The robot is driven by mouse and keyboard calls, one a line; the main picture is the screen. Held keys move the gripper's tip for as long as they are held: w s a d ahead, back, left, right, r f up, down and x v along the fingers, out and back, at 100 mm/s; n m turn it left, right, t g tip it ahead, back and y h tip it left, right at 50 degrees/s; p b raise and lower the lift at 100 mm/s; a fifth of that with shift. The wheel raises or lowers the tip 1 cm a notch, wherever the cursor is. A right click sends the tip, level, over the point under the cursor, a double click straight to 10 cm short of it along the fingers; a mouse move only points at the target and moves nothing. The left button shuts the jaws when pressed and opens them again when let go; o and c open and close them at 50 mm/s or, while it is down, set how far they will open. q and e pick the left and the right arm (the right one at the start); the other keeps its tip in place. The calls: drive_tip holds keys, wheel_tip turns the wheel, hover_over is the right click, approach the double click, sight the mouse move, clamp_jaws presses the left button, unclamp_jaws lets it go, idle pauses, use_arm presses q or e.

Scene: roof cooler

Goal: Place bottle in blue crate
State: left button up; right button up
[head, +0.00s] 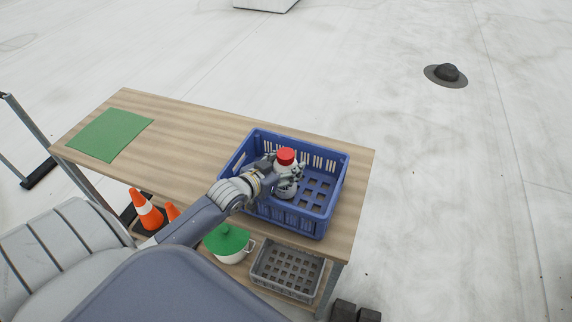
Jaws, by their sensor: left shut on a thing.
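A white bottle with a red cap (286,172) is upright within the outline of the blue crate (330,222). My left gripper (284,176) is shut on the bottle, reaching over the crate's near left side. The crate stands on the right part of the wooden table and has slotted walls and a grid floor. The bottle's base appears low in the crate, but I cannot tell whether it touches the floor. The gripper hides part of the bottle and the near left wall. My right gripper is out of view.
A green mat (110,135) lies on the left of the wooden table (190,135). The table's middle is clear. Below are orange cones (147,210), a pot with a green lid (228,240) and a grey crate (288,270).

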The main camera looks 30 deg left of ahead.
use_arm(q)
drive_tip(key=o, duration=1.1)
drive_tip(key=shift+f, duration=0.1)
drive_tip(key=shift+c, duration=0.2)
drive_tip(key=shift+r, duration=0.2)
drive_tip(key=shift+s, duration=0.3)
drive_tip(key=b+v, duration=0.1)
drive_tip(key=v, duration=1)
drive_tip(key=shift+s+r, duration=0.15)
